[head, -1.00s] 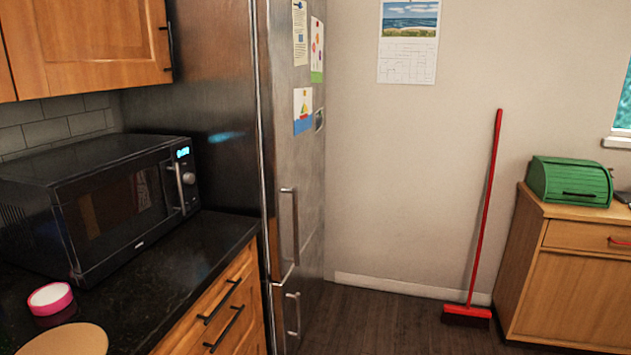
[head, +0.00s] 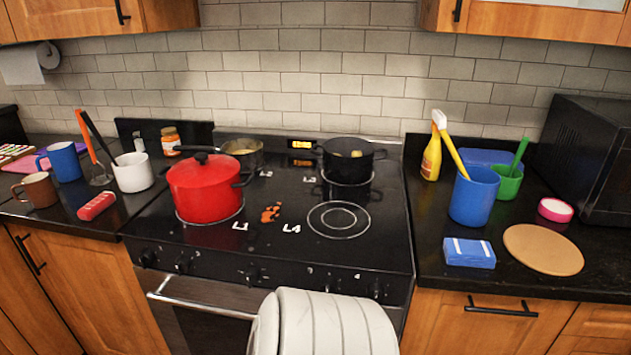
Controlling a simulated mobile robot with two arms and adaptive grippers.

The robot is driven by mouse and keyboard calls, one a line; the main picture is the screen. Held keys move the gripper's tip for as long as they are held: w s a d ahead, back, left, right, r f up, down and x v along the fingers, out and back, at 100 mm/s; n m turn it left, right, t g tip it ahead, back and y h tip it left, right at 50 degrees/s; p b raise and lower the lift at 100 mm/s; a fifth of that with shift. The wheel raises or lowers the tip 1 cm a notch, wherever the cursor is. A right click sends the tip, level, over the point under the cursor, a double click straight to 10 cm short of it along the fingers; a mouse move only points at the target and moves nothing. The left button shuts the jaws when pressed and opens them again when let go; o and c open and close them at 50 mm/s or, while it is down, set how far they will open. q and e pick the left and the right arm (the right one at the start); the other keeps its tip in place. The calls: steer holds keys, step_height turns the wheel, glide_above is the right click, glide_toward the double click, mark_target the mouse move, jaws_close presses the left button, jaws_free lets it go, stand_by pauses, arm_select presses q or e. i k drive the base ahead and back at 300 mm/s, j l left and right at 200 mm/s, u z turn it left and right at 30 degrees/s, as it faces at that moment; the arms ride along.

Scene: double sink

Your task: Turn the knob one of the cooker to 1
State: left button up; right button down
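The cooker (head: 300,255) stands in the middle of the head view, with a black glass top and a row of black knobs along its front edge. The knobs include the far left knob (head: 148,257), the second knob from the left (head: 183,263), a middle knob (head: 253,275) and a right knob (head: 376,290). Their settings are too small and dark to read. White labels L1, L2, L3 and L4 mark the burners. Neither of my grippers is in view.
A red pot (head: 205,188), a saucepan (head: 243,151) and a black pot (head: 347,160) stand on the burners. A white ribbed shape (head: 322,325) hides part of the oven front. Mugs and utensils stand left; cups and a blue sponge (head: 469,253) stand right.

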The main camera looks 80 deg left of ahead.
mark_target(147, 258)
steer(key=k+l+u, duration=0.25)
steer(key=u, duration=0.2)
steer(key=k+u, duration=0.45)
steer(key=k, duration=0.05)
